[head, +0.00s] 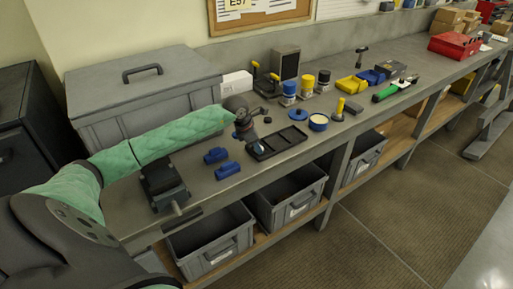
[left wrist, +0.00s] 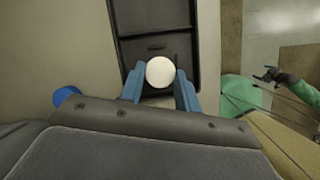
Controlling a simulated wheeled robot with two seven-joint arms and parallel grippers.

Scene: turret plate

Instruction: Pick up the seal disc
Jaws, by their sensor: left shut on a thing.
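The seal disc (left wrist: 160,72) is a round, pale white piece in the left wrist view. My left gripper (left wrist: 160,82) is shut on it, with one blue finger at each side. In the head view my left gripper (head: 257,147) is at the near left end of the black tray (head: 290,146), and the disc is mostly hidden there. The tray (left wrist: 195,40) lies below the disc in the left wrist view; I cannot tell the gap. My right gripper (left wrist: 265,74) is small at the right of the left wrist view, its fingertips apart and empty.
Two blue blocks (head: 228,169) lie on the grey bench left of the tray. A dark fixture (head: 163,186) stands at the near end. A blue ring (head: 298,115) and a round tin (head: 318,122) lie beyond the tray. A large grey case (head: 145,90) stands behind my left arm.

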